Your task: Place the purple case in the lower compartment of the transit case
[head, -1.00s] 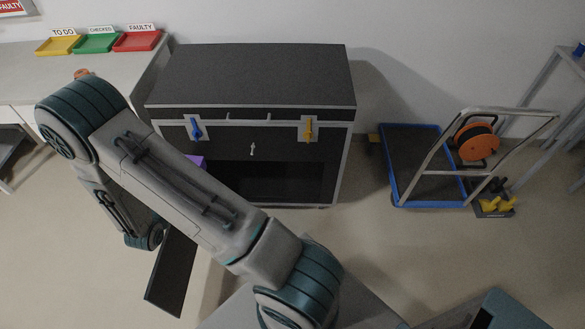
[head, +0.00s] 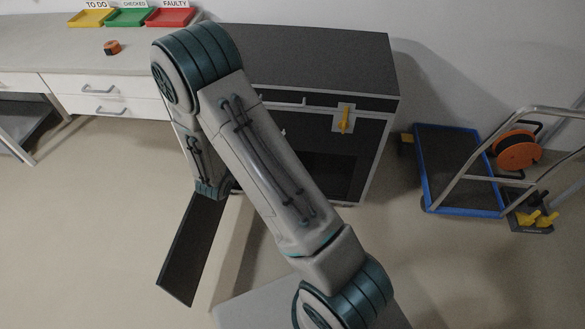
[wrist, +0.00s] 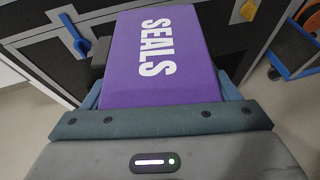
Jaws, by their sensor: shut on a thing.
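The purple case (wrist: 160,52), marked SEALS, is held between the jaws of my gripper (wrist: 162,92) in the wrist view. My arm hides the case and the gripper in the head view. The transit case (head: 315,68) is a black box with grey edges, behind my arm. Its lower compartment (head: 325,174) is open and dark, partly covered by my arm. In the wrist view the held case is in front of the transit case front (wrist: 40,65). The compartment's opening is mostly hidden there by the purple case.
A yellow latch (head: 345,119) and a blue latch (wrist: 75,36) are on the transit case front. A dark open panel (head: 195,252) stands out at lower left. A blue-edged trolley (head: 455,170) stands right. A counter with coloured trays (head: 130,17) is at left.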

